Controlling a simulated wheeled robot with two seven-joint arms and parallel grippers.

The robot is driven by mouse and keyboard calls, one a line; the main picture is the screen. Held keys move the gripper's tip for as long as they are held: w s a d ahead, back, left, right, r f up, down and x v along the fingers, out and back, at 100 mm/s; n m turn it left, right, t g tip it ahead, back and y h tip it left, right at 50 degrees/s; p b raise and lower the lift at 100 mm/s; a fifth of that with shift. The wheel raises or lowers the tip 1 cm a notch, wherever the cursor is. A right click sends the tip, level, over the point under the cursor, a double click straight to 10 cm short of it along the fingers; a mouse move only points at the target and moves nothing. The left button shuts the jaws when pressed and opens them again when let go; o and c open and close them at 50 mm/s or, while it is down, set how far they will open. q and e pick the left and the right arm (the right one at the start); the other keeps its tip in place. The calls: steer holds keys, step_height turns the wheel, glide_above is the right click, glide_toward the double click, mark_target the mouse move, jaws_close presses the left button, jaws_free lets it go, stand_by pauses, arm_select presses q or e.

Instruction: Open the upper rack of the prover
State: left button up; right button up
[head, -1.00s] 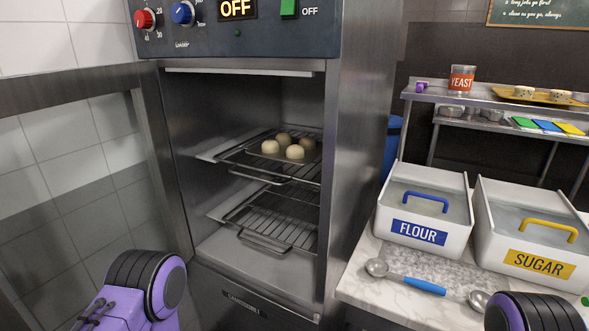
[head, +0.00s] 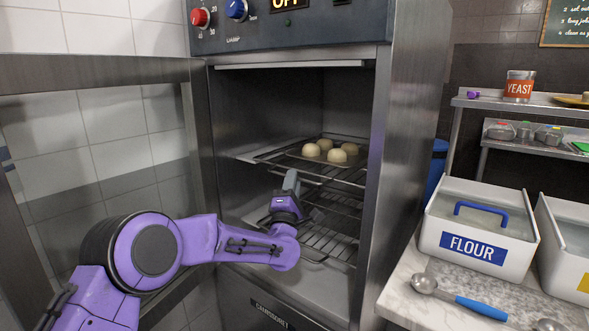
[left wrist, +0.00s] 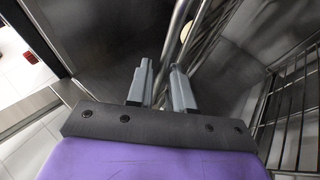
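The prover (head: 390,130) stands open, with its door (head: 198,150) swung out to the left. Its upper rack (head: 358,174) is inside and carries several pale dough balls (head: 337,155). My left gripper (head: 291,180) is at the front of the upper rack, near its front bar, partly hiding it. In the left wrist view the two grey fingers (left wrist: 159,82) are apart, with metal bars (left wrist: 185,38) just beyond and between their tips. I cannot tell whether they touch. My right gripper is not in view.
A lower rack (head: 325,246) lies below the gripper inside the prover. To the right, a marble counter (head: 440,310) holds a flour bin (head: 480,228) and a blue-handled scoop (head: 460,298). The opened door frame stands close to my left arm.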

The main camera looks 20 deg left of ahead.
arm_select(q)
steer(key=shift+p+x, duration=0.3)
steer(key=shift+x, duration=1.5)
steer(key=shift+f, duration=0.1)
jaws_close()
